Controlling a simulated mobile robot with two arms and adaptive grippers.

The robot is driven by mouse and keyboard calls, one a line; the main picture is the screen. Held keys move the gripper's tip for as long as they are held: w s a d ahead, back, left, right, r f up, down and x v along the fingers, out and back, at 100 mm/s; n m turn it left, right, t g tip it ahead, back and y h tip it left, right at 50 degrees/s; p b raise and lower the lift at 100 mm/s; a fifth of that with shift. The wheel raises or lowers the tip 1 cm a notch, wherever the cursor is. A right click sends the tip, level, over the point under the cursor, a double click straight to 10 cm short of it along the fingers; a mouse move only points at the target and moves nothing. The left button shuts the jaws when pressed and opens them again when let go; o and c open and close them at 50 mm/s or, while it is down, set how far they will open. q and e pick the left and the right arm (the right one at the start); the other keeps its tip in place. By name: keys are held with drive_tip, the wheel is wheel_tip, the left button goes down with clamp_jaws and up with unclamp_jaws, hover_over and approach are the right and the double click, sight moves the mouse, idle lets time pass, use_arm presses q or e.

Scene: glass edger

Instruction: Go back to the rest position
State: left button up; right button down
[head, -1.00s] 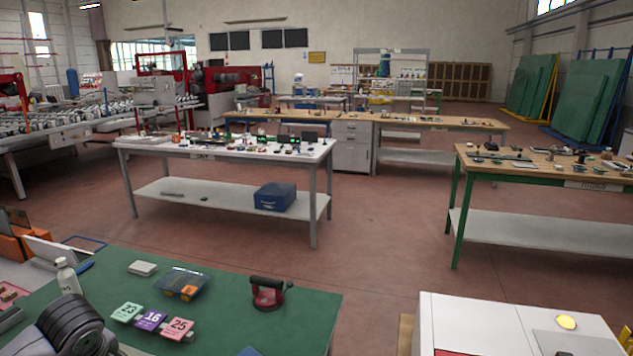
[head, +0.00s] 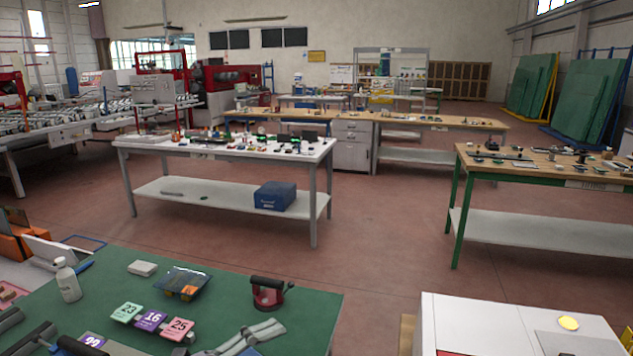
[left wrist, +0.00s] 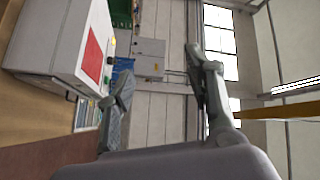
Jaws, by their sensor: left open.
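My left gripper (head: 262,333) is at the bottom edge of the head view, over the front of the green-topped table (head: 225,298). Its grey fingers point right; the rest of it is cut off by the frame. In the left wrist view my left gripper (left wrist: 160,95) shows two grey fingers spread apart with nothing between them. My right gripper is not in view.
A white cabinet (head: 480,325) stands at right; open floor (head: 375,245) lies beyond.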

use_arm(q)
drive_tip(key=w+a+r+n+t+y, duration=0.2)
drive_tip(key=w+a+n+t+y, duration=0.1)
drive_tip(key=a+n+t+y, duration=1.15)
drive_tip(key=s+a+f+n+g+y, duration=0.2)
drive_tip(key=f+n+g, duration=0.25)
drive_tip(key=f, duration=0.25)
drive_tip(key=s+a+f+n+g+y, duration=0.25)
drive_tip(key=f+n+g, duration=0.2)
drive_tip(key=f, duration=0.25)
drive_tip(key=s+d+f+g+h, duration=0.2)
drive_tip(key=s+d+f+g, duration=0.1)
drive_tip(key=s+f+g, duration=0.5)
drive_tip(key=s+d+f+g+h, duration=0.15)
drive_tip(key=s+f+g, duration=0.35)
drive_tip(key=s, duration=0.6)
wheel_tip(320, 180, down, 29)
drive_tip(key=s, duration=0.3)
drive_tip(key=s+a+f+g, duration=0.1)
drive_tip(key=s+a+f, duration=0.1)
drive_tip(key=s+f, duration=1.2)
drive_tip(key=shift+s+f+m, duration=0.35)
drive_tip(key=shift+s+m, duration=0.1)
drive_tip(key=shift+s, duration=0.5)
drive_tip(key=shift+a+g+y, duration=0.1)
drive_tip(key=shift+g+y, duration=0.15)
drive_tip(key=shift+c, duration=0.3)
